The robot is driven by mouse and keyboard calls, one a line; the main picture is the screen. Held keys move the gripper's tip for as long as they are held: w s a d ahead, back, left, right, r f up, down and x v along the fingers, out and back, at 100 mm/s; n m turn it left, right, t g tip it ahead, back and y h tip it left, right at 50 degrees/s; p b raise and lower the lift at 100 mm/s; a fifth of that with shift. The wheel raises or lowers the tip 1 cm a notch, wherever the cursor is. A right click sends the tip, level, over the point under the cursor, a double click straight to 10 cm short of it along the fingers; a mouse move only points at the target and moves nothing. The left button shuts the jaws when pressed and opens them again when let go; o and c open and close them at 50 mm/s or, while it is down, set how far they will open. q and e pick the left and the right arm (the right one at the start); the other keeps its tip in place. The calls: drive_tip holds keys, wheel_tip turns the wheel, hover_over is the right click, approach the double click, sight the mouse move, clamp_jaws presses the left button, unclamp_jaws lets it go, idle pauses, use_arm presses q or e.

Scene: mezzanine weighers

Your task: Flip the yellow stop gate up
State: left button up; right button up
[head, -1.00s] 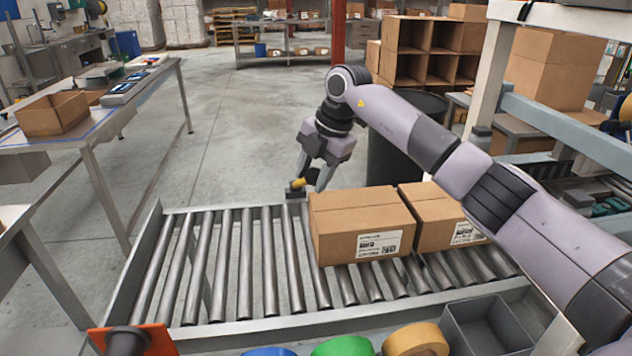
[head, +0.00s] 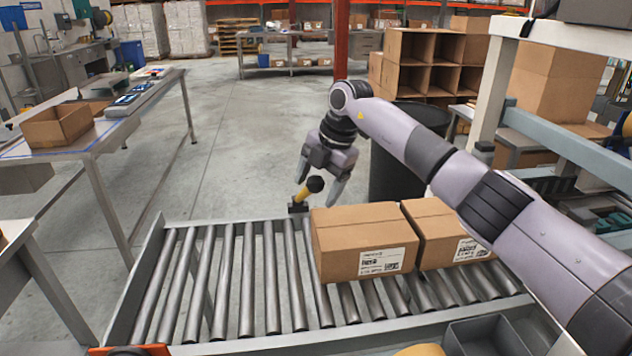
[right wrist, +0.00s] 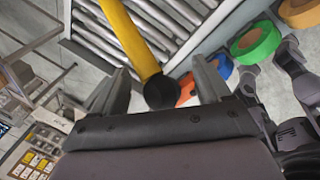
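The yellow stop gate (head: 304,195) is a yellow bar with a black ball knob, on a dark base at the far edge of the roller conveyor (head: 232,275). In the head view its bar slants up to the right. My right gripper (head: 320,186) points down over it, with the fingers spread either side of the knob. In the right wrist view the yellow bar (right wrist: 130,40) runs down to the knob, which lies between the open fingertips (right wrist: 158,78) with gaps on both sides.
Two cardboard boxes (head: 362,242) (head: 440,234) stand on the rollers, just right of the gate. A dark bin (head: 403,155) stands behind them. The left half of the rollers is clear. A table (head: 88,140) with an open carton is at left. Tape rolls (right wrist: 256,44) lie near the conveyor.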

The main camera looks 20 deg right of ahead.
drive_tip(key=shift+s+a+r, duration=0.2)
drive_tip(key=shift+r, duration=0.15)
drive_tip(key=v, duration=0.7)
drive_tip(key=shift+b, duration=0.45)
